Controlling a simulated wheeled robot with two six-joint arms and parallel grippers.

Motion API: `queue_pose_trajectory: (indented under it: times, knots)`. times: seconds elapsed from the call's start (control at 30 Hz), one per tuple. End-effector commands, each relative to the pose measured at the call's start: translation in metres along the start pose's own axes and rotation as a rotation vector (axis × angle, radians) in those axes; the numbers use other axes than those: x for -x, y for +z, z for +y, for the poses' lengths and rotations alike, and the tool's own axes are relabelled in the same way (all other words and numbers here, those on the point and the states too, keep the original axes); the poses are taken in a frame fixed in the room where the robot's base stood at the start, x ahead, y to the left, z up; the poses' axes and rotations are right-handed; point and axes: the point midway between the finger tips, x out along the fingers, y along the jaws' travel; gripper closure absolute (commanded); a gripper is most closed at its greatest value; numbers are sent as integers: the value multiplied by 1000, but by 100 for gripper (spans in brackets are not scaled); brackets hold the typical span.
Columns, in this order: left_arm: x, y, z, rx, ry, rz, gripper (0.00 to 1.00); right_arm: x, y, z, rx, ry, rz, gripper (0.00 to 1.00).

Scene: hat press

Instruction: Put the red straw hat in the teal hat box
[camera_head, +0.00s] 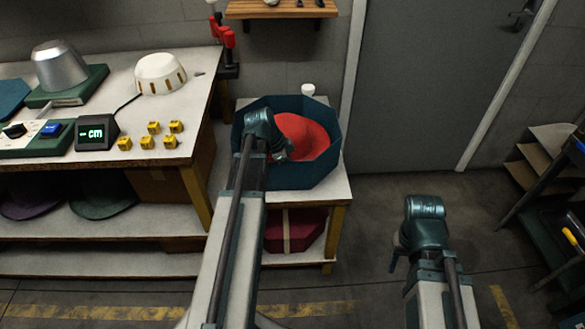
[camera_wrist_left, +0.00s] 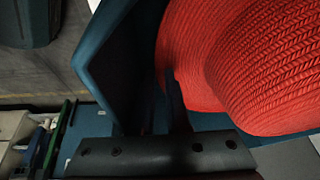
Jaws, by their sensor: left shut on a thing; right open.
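The teal hat box (camera_head: 312,174) is open-topped and stands on a low white shelf unit at the middle of the head view. The red straw hat (camera_head: 303,134) is inside its walls; whether it touches the bottom is hidden. My left gripper (camera_head: 280,152) reaches into the box at the hat's left side, shut on the hat's brim. The left wrist view shows the woven red hat (camera_wrist_left: 262,70) close up, with a teal box wall (camera_wrist_left: 115,60) beside it. My right gripper (camera_head: 395,258) is open and empty over the floor at the right, clear of the box.
A workbench (camera_head: 190,135) at the left holds a metal hat form, a cream dome, several yellow blocks and a small display (camera_head: 96,132). A dark red box (camera_head: 297,230) is on the shelf below. A rack stands far right.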

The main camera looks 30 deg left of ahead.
Motion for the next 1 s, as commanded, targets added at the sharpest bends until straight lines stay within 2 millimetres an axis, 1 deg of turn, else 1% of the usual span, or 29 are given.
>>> queue_pose_trajectory:
  times: [0.43, 0.87, 0.9, 0.97, 1.0]
  knots:
    - [-7, 3, 1, 0, 1, 0, 100, -8, 0, -1, 0, 0, 0, 50]
    - [-8, 4, 1, -2, 1, -2, 100, -9, 0, -1, 0, 0, 0, 50]
    - [-8, 4, 1, -2, 1, -2, 81, -9, 0, -1, 0, 0, 0, 50]
    - [-8, 4, 1, -2, 1, -3, 70, -9, 0, -1, 0, 0, 0, 50]
    - [-8, 4, 1, -2, 1, -3, 63, -9, 0, -1, 0, 0, 0, 50]
